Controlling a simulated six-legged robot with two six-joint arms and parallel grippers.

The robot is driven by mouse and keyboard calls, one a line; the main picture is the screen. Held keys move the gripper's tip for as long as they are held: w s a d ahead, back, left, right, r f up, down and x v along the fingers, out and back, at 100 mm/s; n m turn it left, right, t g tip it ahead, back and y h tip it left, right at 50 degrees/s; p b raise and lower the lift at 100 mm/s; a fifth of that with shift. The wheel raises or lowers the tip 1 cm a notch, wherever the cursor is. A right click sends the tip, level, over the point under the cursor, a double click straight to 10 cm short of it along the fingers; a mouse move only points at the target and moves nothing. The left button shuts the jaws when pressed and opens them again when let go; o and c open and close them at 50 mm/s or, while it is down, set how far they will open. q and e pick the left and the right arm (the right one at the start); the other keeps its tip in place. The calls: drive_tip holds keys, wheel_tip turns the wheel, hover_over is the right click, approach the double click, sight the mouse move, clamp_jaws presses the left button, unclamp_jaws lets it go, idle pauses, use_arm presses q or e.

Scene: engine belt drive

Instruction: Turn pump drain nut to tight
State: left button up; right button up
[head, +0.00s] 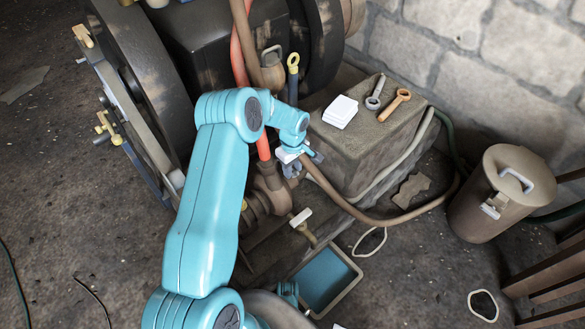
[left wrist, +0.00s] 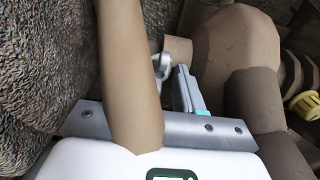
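My left gripper (head: 312,157) is beside the brown pump (head: 270,187), low on the engine's right side. In the left wrist view, one finger of the left gripper (left wrist: 186,92) shows, grey with a teal edge. The other finger is hidden behind a brown pipe that crosses the view. A pale grey ring-like part (left wrist: 163,66) sits by a brown block next to the finger; I cannot tell whether it is the drain nut or whether the finger touches it. The rounded brown pump body (left wrist: 237,42) lies to its right. My right gripper does not show clearly.
A stone block (head: 365,145) carries white cards (head: 340,111), a grey wrench (head: 375,93) and an orange-brown wrench (head: 396,104). A blue-bottomed tray (head: 352,262) lies on the floor. A brown lidded can (head: 500,195) stands right. A brown hose runs close by the left gripper.

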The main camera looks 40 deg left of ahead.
use_arm(q)
drive_tip(key=shift+c, duration=0.3)
clamp_jaws()
drive_tip(key=shift+m, duration=0.3)
drive_tip(key=m, duration=0.3)
drive_tip(key=shift+m, duration=0.3)
drive_tip(key=m, duration=0.3)
drive_tip(key=shift+m, duration=0.3)
drive_tip(key=m, duration=0.3)
drive_tip(key=shift+m+p, duration=0.3)
drive_tip(key=shift+p, duration=0.05)
drive_tip(key=shift+m, duration=1.9)
